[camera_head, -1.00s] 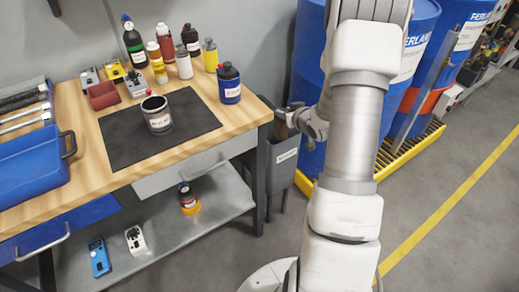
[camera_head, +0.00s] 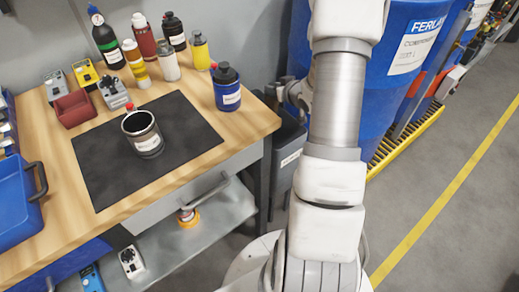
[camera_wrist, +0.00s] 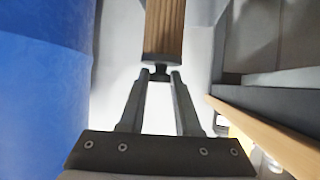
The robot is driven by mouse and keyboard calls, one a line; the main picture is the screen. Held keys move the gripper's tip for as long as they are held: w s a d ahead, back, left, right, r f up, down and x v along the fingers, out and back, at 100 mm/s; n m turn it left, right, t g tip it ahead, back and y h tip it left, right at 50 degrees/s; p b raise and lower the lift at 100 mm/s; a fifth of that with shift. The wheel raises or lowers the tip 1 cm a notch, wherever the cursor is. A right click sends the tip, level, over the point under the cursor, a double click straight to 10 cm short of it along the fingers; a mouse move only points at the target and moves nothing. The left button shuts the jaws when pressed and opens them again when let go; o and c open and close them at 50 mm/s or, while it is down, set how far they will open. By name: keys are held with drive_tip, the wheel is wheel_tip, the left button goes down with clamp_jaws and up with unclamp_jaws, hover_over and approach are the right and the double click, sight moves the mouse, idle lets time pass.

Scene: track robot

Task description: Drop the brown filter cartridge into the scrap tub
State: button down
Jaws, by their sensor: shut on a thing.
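The brown filter cartridge (camera_wrist: 164,30) shows in the wrist view as a ridged brown body with a dark knob at its near end. My gripper (camera_wrist: 160,76) is shut on that knob, and the cartridge extends beyond the fingertips. Its far end is cut off by the frame's top edge. In the head view my wrist is beside the bench's right end, and the cartridge is hard to make out. A grey labelled tub (camera_head: 283,172), apparently the scrap tub, stands on the floor against that end, below my wrist. Its label is unreadable and its inside is mostly hidden.
Blue drums (camera_head: 385,90) stand close on the right behind my arm. Open floor (camera_head: 450,240) lies at front right.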

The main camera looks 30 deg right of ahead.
sight(275, 102)
drive_tip(key=shift+f+b, duration=2.35)
drive_tip(key=shift+f, duration=0.65)
drive_tip(key=c, duration=0.5)
unclamp_jaws()
drive_tip(key=shift+p+v, duration=2.3)
drive_tip(key=shift+v, duration=6.4)
